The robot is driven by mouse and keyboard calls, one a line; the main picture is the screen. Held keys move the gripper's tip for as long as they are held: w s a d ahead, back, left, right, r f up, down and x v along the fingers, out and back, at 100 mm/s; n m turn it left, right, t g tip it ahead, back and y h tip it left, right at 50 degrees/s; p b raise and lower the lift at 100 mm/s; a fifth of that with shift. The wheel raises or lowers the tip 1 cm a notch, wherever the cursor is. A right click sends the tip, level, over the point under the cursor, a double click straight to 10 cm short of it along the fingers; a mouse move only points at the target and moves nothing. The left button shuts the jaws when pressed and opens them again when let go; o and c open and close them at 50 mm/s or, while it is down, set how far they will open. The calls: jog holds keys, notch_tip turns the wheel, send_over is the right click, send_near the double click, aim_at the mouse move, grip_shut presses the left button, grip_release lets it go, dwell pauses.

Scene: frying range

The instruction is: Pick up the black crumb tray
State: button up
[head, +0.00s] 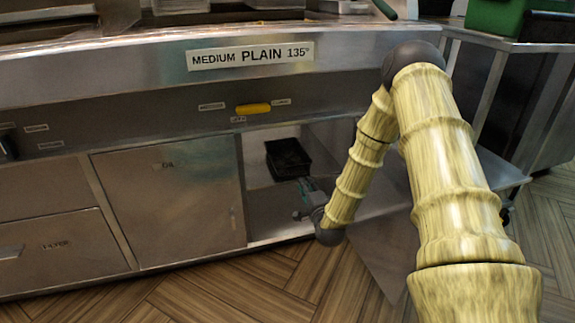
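The black crumb tray (287,157) sits inside an open compartment in the lower front of the steel fryer cabinet. It is a dark, rectangular, shallow tray, and it appears upright on the compartment floor. My gripper (304,186) is at the compartment opening, just in front of the tray's near edge and slightly to its right. The gripper is small and partly hidden by its own wrist. I cannot tell whether its fingers are open or shut, or whether they touch the tray.
A closed door panel (170,195) borders the compartment on the left. A yellow handle (253,108) sticks out above the opening. The "MEDIUM PLAIN 135°" label (250,56) is on the fryer front. A steel table (505,44) with a green crate (497,17) stands at right. Wooden floor (230,290) lies clear in front.

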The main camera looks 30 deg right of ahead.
aim_at(299, 174)
jog(key=x, duration=0.2)
jog(key=shift+w+b, duration=0.3)
jog(key=shift+b, duration=0.05)
jog(key=shift+b+x, duration=1.7)
jog(key=shift+x, duration=0.9)
jog(key=shift+w+a, duration=0.1)
jog(key=shift+a, duration=0.05)
grip_shut()
